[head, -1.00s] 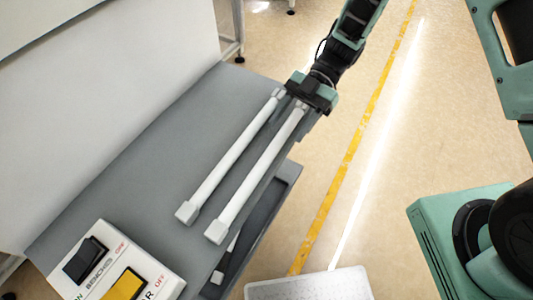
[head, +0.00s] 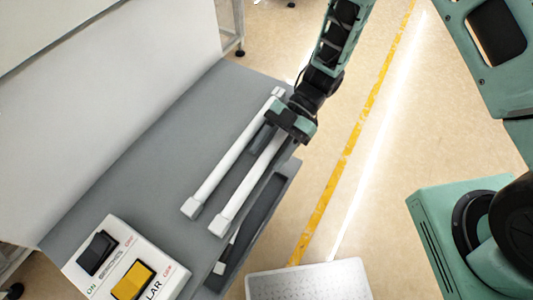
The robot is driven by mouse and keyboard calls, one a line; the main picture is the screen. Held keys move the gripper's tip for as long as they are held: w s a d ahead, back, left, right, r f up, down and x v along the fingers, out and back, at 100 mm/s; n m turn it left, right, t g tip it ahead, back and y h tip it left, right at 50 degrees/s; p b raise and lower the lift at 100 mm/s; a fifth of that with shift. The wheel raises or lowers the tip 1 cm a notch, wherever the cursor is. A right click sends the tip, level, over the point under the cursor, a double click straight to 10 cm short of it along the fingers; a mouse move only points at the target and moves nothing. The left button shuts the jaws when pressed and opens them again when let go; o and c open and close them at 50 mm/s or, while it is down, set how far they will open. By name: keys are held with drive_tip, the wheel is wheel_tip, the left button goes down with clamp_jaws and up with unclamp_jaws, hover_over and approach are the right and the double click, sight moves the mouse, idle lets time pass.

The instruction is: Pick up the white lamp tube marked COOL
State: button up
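Two white lamp tubes with square end caps lie side by side on the grey bench (head: 150,170): a left tube (head: 232,155) and a right tube (head: 250,172). No COOL mark is readable on either one. My gripper (head: 274,141) is over the far part of the right tube and hides its far end. One dark finger shows on the left side of that tube, between the two tubes. The other finger is hidden, so I cannot tell whether the fingers touch the tube.
A switch box (head: 118,262) with a black and a yellow rocker stands at the bench's near end. A dark tray or shelf (head: 258,215) runs along the right edge. A pale perforated surface (head: 310,284) is at the bottom.

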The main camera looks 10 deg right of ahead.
drive_tip(key=c, duration=1)
drive_tip(key=shift+r, duration=0.1)
